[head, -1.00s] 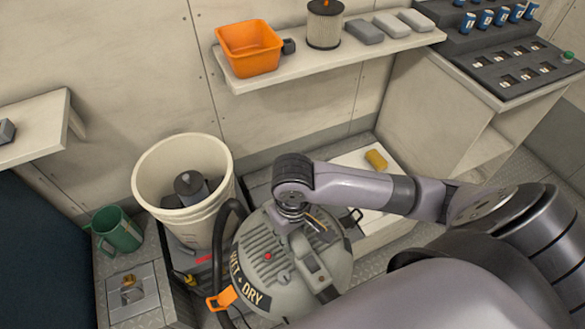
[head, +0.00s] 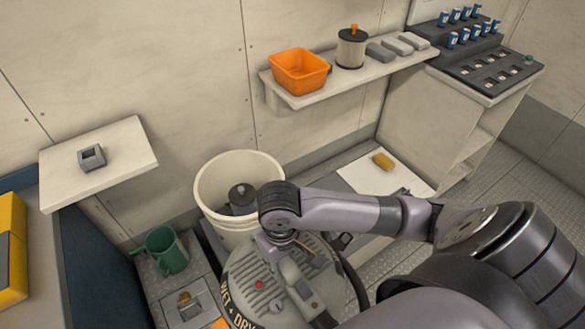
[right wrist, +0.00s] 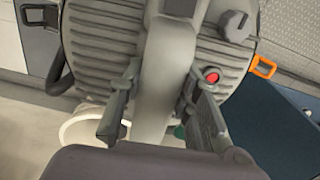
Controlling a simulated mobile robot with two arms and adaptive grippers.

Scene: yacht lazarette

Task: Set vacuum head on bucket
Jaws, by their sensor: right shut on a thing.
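The grey vacuum head (head: 262,289), with a ribbed top, red button and "WET + DRY" lettering, is in the lower middle of the head view. My right gripper (right wrist: 155,95) is shut on the handle of the vacuum head, with a finger on each side of it in the right wrist view. The cream bucket (head: 208,190) stands open behind the vacuum head, with a dark cylindrical part inside. My right arm covers part of the bucket's right rim. The head is in front of the bucket, not over its opening. My left gripper is out of view.
A wall shelf (head: 310,97) holds an orange bin (head: 299,71), a filter canister (head: 351,49) and grey blocks. Another shelf (head: 120,165) is at left.

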